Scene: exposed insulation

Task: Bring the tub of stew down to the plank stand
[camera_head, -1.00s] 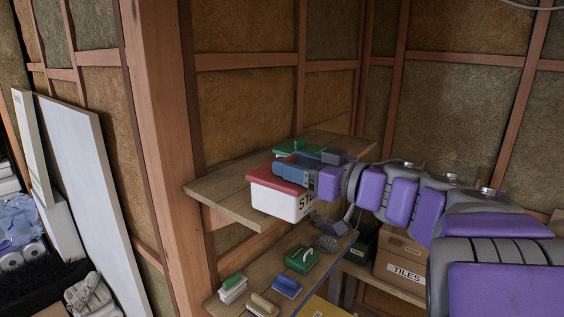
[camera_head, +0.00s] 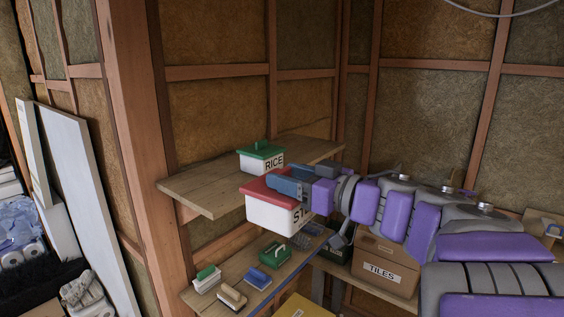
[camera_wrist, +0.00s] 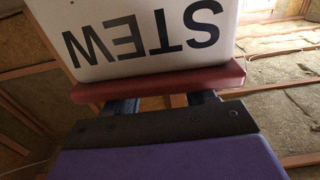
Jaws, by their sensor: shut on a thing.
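The stew tub (camera_head: 270,215) is white with a red lid, and part of its label shows beside my gripper. My gripper (camera_head: 290,185) is shut on the tub at its lid and holds it in front of the upper plank shelf, apart from the shelf's surface. In the wrist view the tub (camera_wrist: 140,40) fills the top, with "STEW" upside down and the red lid against my fingers (camera_wrist: 165,103). I cannot tell which surface is the plank stand.
A white rice tub (camera_head: 262,160) with a green lid stands on the upper plank shelf (camera_head: 205,187). The lower shelf (camera_head: 225,268) holds several brushes and a green-handled tool (camera_head: 275,253). A tiles box (camera_head: 383,268) sits at lower right. White boards (camera_head: 75,190) lean at left.

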